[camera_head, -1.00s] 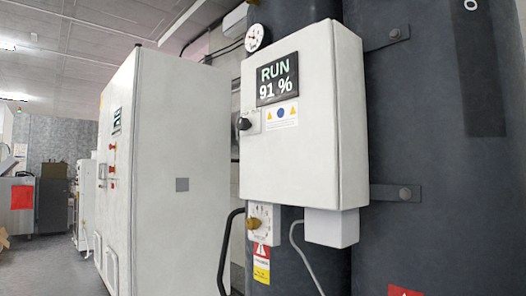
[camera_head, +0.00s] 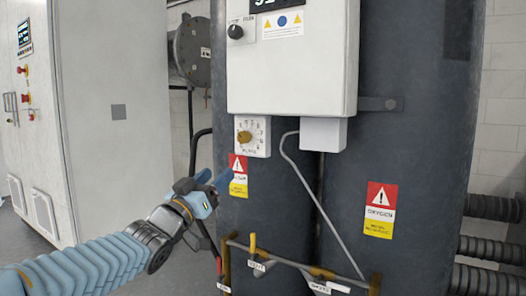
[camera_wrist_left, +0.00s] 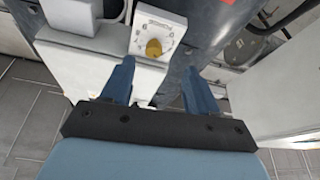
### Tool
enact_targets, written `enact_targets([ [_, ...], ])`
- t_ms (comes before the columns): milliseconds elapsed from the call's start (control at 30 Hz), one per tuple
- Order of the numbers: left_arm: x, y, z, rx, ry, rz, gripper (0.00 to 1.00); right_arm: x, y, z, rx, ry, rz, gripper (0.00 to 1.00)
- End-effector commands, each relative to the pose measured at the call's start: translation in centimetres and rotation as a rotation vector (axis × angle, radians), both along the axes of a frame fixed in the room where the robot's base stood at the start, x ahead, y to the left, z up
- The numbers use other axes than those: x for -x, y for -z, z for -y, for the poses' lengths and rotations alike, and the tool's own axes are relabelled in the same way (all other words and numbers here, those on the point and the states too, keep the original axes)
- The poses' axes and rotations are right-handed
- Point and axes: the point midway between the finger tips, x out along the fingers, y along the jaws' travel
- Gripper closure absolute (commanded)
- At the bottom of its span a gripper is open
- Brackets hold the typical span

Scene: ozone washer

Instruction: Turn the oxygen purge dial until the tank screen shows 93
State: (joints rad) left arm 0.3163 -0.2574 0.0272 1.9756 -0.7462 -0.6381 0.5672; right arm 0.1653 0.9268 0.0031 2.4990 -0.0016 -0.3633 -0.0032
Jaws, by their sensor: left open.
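The oxygen purge dial (camera_head: 244,136) is a brass-coloured knob on a white plate with markings, below the white control box. In the left wrist view the dial (camera_wrist_left: 153,48) lies ahead, a little beyond my fingertips. My left gripper (camera_head: 213,178) is open and empty, below and left of the dial and apart from it. In the left wrist view its two blue fingers (camera_wrist_left: 158,72) are spread with nothing between them. The tank screen (camera_head: 284,4) is cut off by the top edge, so its number cannot be read fully. My right gripper is not in view.
A black knob (camera_head: 236,31) sits on the control box (camera_head: 300,75) above the dial. Dark tanks (camera_head: 415,150) stand behind. A grey cable (camera_head: 300,180) hangs right of the dial. Pipes with brass valves (camera_head: 253,247) run below. A white cabinet (camera_head: 115,150) stands left.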

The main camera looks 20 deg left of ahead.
Motion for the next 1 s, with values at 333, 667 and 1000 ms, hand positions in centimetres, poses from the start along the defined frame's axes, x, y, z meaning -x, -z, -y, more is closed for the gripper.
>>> enact_targets([
  [333,-2.0,-3.7,-0.1,-0.020,-0.006,0.042,0.40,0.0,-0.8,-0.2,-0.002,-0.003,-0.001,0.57],
  [667,-8.8,-6.4,0.1,-0.018,-0.006,0.041,0.40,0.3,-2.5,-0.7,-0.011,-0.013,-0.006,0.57],
  [1000,-11.4,-7.3,0.2,-0.020,-0.006,0.042,0.40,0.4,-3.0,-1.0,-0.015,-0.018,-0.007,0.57],
])
